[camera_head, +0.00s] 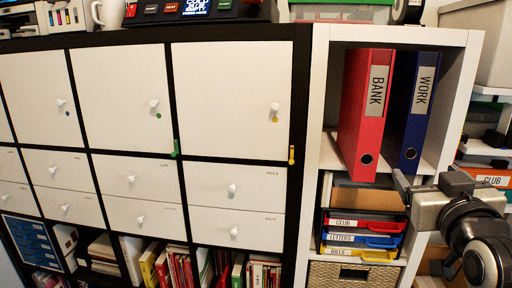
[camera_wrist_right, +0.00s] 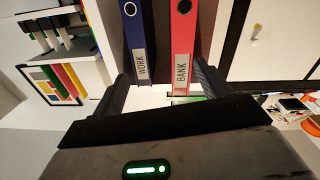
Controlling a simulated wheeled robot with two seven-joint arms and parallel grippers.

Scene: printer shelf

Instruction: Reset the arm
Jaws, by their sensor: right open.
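My right gripper (camera_head: 426,184) is at the lower right in the head view, in front of the white shelf unit and just below the binders. It is open, and nothing shows held between its fingers. In the right wrist view its two dark fingers (camera_wrist_right: 160,85) are spread. The wrist view is upside down and shows the blue WORK binder (camera_wrist_right: 138,45) and the red BANK binder (camera_wrist_right: 182,45) beyond the fingers. In the head view the red BANK binder (camera_head: 364,115) and blue WORK binder (camera_head: 413,110) stand upright side by side. My left gripper is not in view.
The white shelf unit (camera_head: 316,110) holds red, blue and yellow labelled trays (camera_head: 366,240) and a wicker basket (camera_head: 352,275) below the binders. White cabinet doors (camera_head: 228,95) and drawers stand left.

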